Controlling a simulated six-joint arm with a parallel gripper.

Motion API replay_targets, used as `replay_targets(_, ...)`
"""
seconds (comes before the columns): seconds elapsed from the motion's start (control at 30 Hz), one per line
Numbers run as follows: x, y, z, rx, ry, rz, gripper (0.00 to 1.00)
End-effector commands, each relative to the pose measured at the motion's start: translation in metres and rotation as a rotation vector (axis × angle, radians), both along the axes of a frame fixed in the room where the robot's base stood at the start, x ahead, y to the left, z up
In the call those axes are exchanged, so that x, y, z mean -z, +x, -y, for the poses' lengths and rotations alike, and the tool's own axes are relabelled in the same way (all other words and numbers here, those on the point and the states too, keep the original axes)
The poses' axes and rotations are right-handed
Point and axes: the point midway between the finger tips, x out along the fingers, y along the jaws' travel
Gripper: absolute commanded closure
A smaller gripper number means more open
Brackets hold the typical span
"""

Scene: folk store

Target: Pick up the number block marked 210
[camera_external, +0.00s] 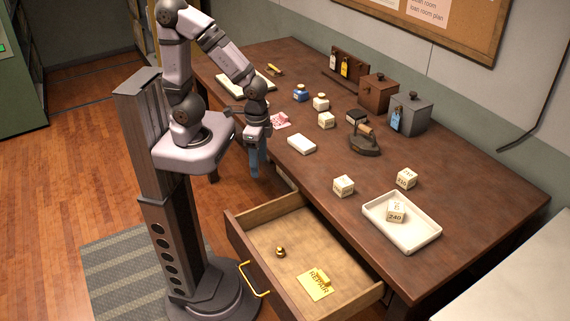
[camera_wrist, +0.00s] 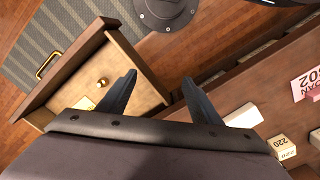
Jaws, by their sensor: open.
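Several cream number blocks stand on the brown table. The block at the right, behind the tray (camera_external: 431,240), seems to read 210 (camera_external: 406,178), but its digits are small. One block sits in the tray and reads 240 (camera_external: 396,213). Another block (camera_external: 343,186) stands left of the tray; its number is unclear. A block farther back (camera_external: 326,120) reads 220 in the wrist view (camera_wrist: 281,146). My gripper (camera_external: 257,168) points down beside the table's front edge, left of all the blocks. In the wrist view its fingers (camera_wrist: 159,77) are apart with nothing between them.
An open drawer (camera_external: 262,238) juts out in front, holding a brass weight (camera_external: 280,252) and a yellow note (camera_external: 316,284). A white box (camera_external: 301,144), a flat iron (camera_external: 365,142), a grey box (camera_external: 410,114) and a brown box (camera_external: 377,92) stand on the table.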

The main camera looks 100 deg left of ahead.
Motion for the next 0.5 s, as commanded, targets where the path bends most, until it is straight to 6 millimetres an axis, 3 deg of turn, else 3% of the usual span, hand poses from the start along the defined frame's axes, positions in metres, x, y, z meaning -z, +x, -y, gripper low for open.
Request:
replay_targets(0.17,0.001,0.005,0.002,-0.014,-0.007,0.01,0.41)
replay_targets(0.27,0.005,0.022,0.009,-0.07,-0.037,0.045,0.41)
replay_targets(0.37,0.009,0.059,0.022,-0.189,-0.103,0.119,0.41)
replay_targets(0.47,0.008,0.116,0.04,-0.37,-0.21,0.224,0.41)
replay_targets(0.5,0.005,0.143,0.046,-0.458,-0.265,0.272,0.41)
